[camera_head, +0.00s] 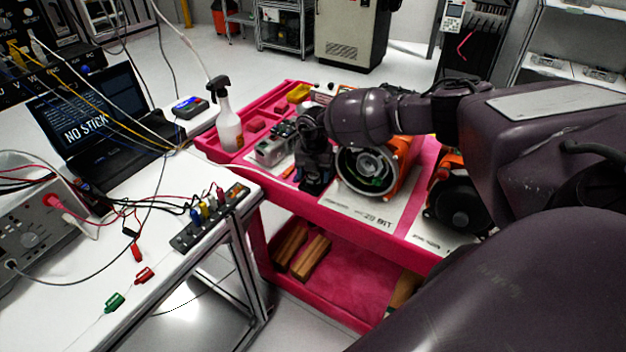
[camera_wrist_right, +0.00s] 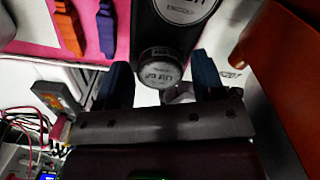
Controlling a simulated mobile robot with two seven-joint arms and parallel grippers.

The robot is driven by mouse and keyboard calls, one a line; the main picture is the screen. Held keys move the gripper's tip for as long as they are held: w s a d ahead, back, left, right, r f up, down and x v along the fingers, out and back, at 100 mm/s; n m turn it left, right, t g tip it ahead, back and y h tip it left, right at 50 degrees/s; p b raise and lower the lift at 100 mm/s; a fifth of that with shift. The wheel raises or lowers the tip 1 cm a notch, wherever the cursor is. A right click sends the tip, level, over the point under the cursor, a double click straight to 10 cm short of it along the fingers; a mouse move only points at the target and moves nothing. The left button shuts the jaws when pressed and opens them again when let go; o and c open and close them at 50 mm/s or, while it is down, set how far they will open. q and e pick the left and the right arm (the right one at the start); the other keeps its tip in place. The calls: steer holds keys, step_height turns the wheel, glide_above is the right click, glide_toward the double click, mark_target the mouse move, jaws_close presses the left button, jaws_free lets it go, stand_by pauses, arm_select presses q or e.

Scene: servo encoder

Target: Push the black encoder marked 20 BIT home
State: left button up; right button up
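The black encoder (camera_wrist_right: 160,76) marked 20 BIT shows in the right wrist view, its round label facing the camera. A larger black part with a round label (camera_wrist_right: 188,8) is behind it; I cannot tell whether they are joined. My right gripper (camera_wrist_right: 161,80) is open, one dark finger on each side of the encoder with visible gaps. In the head view my right gripper (camera_head: 314,180) points down over the pink cart, left of an open round motor housing (camera_head: 366,170) with a green board inside. I cannot pick out the encoder there. My left gripper is out of view.
The housing stands on a white printed sheet (camera_head: 372,216) on the pink cart (camera_head: 288,200). A second dark round motor (camera_head: 458,204) is to its right. A spray bottle (camera_head: 226,122) stands at the cart's left corner. A white bench (camera_head: 70,290) with wires is left.

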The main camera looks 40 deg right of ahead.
mark_target(313, 175)
steer(key=c, duration=0.8)
steer(key=shift+r+p, duration=1.1)
steer(key=shift+r, duration=0.25)
step_height(313, 175, up, 4)
steer(key=p, duration=0.3)
steer(key=shift+r+p, duration=0.15)
steer(key=shift+p, duration=0.25)
